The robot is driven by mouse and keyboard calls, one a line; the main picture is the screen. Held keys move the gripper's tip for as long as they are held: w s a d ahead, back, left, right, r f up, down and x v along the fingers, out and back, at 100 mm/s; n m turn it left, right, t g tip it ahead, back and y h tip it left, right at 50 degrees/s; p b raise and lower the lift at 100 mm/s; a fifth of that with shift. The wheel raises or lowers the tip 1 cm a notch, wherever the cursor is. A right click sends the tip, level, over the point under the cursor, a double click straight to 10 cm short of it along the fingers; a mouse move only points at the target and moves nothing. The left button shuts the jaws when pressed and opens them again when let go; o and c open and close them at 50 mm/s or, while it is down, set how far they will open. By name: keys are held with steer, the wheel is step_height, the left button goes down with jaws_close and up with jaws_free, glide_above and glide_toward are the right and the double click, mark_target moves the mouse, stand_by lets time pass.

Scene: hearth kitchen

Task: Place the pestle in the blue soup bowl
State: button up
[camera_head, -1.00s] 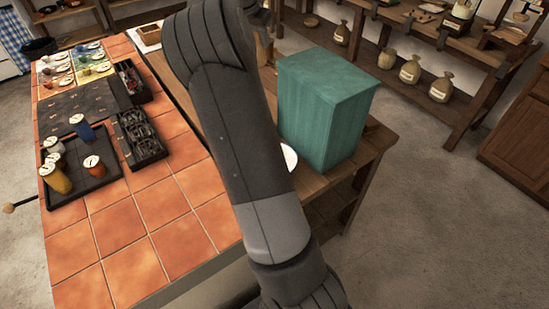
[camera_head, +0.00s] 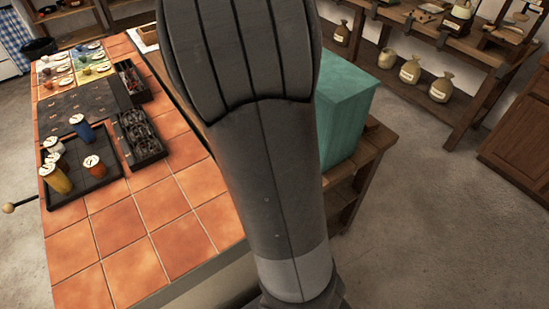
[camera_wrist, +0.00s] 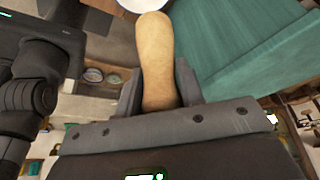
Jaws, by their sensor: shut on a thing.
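The pestle (camera_wrist: 155,50) is a pale tan, wood-like rod with a rounded end, seen in the wrist view. My gripper (camera_wrist: 158,88) is shut on it, one dark finger on each side, and the rounded end points away from the gripper. In the head view my arm hides both gripper and pestle. I cannot make out the blue soup bowl for certain; small dishes on coloured mats stand at the far end of the tiled counter, too small to tell. A white rounded thing (camera_wrist: 142,4) is cut off at the top of the wrist view, beyond the pestle.
A teal box (camera_head: 345,115) stands on the wooden table right of my arm. The tiled counter (camera_head: 130,265) has a dark tray (camera_head: 100,178) with several lidded jars, two black cutlery boxes and a dark mat. Its near tiles are clear.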

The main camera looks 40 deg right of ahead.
steer(key=shift+s+a+f+m, duration=0.15)
steer(key=shift+s+f+m, duration=0.1)
steer(key=shift+s+f, duration=0.3)
steer(key=shift+s+a+f+m, duration=0.15)
steer(key=shift+s+f+m, duration=0.1)
steer(key=shift+s+f, duration=0.25)
steer(key=f, duration=1.9)
steer(key=shift+w+f, duration=0.2)
steer(key=o, duration=1.1)
steer(key=shift+f, duration=0.1)
steer(key=shift+c, duration=0.2)
